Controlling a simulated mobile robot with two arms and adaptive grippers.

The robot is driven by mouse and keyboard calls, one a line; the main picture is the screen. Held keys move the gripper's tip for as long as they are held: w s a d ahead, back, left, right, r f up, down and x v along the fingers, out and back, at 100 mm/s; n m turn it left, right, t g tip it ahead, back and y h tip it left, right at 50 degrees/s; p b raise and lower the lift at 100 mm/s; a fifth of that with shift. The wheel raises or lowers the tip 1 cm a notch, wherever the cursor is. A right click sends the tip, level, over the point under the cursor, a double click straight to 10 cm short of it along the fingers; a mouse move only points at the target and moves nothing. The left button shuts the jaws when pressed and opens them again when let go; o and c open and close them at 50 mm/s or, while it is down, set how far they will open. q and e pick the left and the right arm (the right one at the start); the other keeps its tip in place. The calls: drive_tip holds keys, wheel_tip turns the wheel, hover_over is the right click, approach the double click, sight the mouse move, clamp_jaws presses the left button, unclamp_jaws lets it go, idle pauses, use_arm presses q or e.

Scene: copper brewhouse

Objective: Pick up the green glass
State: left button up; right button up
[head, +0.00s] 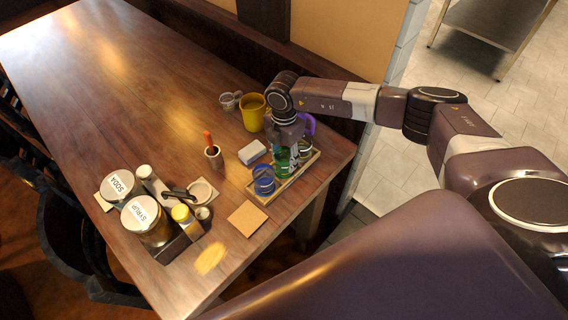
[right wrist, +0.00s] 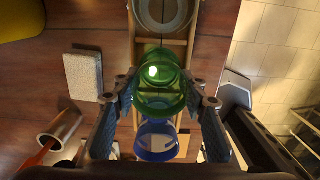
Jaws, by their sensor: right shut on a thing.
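The green glass (head: 283,166) is in the middle of a row of three glasses over a wooden tray (head: 297,182) near the table's right end. In the right wrist view the green glass (right wrist: 160,98) sits between both fingers of my right gripper (right wrist: 164,88), which is shut on it from above. Whether its base still touches the tray I cannot tell. A blue glass (head: 264,181) is beside it on the near side, and a clear glass (head: 305,146) is on the far side. My left gripper is not in view.
A grey block (head: 252,152), a yellow cup (head: 252,112) and a small pot (head: 214,157) with an orange-handled tool stand left of the tray. A purple handle (head: 308,124) shows behind my gripper. Lidded canisters (head: 147,221) are at front left. The table's far left is clear.

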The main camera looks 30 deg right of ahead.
drive_tip(key=shift+c, duration=1.3)
drive_tip(key=shift+r, duration=0.15)
drive_tip(key=shift+r, duration=0.3)
wheel_tip(320, 180, up, 19)
drive_tip(key=b, duration=0.3)
drive_tip(key=shift+r, duration=0.1)
